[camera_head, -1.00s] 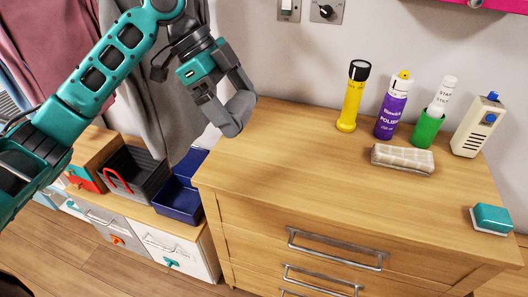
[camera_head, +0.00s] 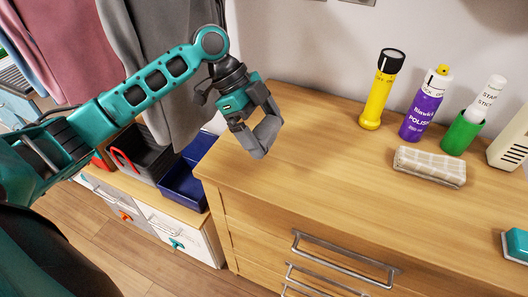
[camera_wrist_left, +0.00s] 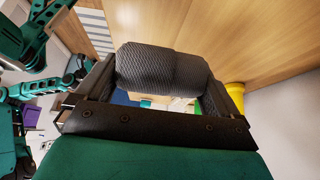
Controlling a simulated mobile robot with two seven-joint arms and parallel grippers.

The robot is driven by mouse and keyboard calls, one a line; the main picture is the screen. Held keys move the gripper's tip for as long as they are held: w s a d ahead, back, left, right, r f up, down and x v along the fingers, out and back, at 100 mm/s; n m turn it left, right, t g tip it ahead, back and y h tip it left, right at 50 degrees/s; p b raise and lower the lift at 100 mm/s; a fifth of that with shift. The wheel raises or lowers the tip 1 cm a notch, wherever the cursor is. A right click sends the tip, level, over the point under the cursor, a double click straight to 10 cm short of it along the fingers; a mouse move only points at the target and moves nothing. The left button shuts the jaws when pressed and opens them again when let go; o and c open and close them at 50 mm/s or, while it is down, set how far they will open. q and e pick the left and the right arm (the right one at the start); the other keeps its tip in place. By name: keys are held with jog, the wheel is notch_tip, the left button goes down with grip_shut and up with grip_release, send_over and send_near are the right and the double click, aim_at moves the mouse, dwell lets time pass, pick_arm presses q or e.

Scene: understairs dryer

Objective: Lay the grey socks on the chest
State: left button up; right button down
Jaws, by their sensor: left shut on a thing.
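The grey socks (camera_wrist_left: 165,70) are a dark grey ribbed bundle in the left wrist view. They lie across between the two fingers of my left gripper (camera_wrist_left: 163,85), which is shut on them. In the head view my left gripper (camera_head: 262,140) is over the back left part of the wooden chest (camera_head: 310,165). The socks are hard to tell from the grey fingers there. The gap between gripper and chest top is hard to judge. My right gripper is not clearly in view.
A yellow torch (camera_head: 378,95), a purple polish can (camera_head: 424,105), a green cup (camera_head: 462,132) and a folded checked cloth (camera_head: 430,166) stand or lie on the chest's back right. A teal box (camera_head: 516,244) is at the right. The front left top is clear. Hanging clothes (camera_head: 165,60) are behind my arm.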

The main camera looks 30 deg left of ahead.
pick_arm(q)
notch_tip(320, 180, down, 7)
jog(key=shift+r, duration=0.2)
dwell(0.3)
jog(key=o, duration=0.6)
jog(key=shift+o, duration=0.2)
jog(key=v, duration=1.2)
